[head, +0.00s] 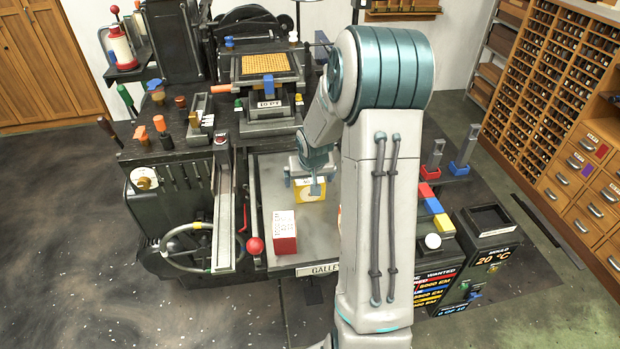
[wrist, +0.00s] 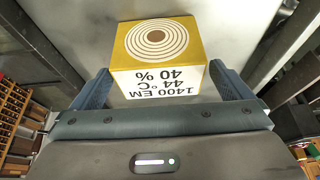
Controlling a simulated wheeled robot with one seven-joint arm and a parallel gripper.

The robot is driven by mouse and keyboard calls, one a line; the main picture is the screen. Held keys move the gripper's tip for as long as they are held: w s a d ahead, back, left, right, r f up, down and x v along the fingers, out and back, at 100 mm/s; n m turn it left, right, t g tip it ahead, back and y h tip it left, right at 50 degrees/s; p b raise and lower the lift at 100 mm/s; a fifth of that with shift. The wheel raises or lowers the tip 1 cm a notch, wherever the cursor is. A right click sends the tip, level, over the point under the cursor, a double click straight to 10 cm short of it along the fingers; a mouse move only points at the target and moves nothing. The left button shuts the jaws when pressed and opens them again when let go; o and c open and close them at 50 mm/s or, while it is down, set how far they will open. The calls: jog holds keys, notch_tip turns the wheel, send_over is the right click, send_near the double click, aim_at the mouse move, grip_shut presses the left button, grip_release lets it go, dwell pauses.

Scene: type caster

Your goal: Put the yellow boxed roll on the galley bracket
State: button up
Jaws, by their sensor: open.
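The yellow boxed roll (wrist: 158,60) is a yellow box with a white label and a ringed circle on top. It stands on a grey metal surface labelled GALLEY (head: 322,269). In the head view the yellow box (head: 310,191) is partly hidden by my gripper (head: 308,182). In the wrist view my gripper (wrist: 163,90) is open, with one finger on each side of the box's labelled face. I cannot tell whether the fingers touch it. I cannot tell which part of the galley is the bracket.
A red and white box (head: 284,232) stands on the grey surface, in front and left of the yellow box. A lever with a red knob (head: 255,245) is at the left edge. Red, yellow and blue blocks (head: 432,203) and a black bin (head: 487,220) are at the right.

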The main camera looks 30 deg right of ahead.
jog(key=v, duration=1.2)
jog(key=s+a+r+n, duration=0.1)
jog(key=s+a+r, duration=0.1)
jog(key=s+a, duration=0.5)
jog(key=s+a+r+n+g+y, duration=0.1)
jog(key=s+a, duration=0.6)
jog(key=s, duration=0.8)
notch_tip(320, 180, up, 3)
jog(key=shift+a+f+n, duration=0.2)
jog(key=shift+a+n, duration=0.05)
jog(key=shift+n, duration=0.45)
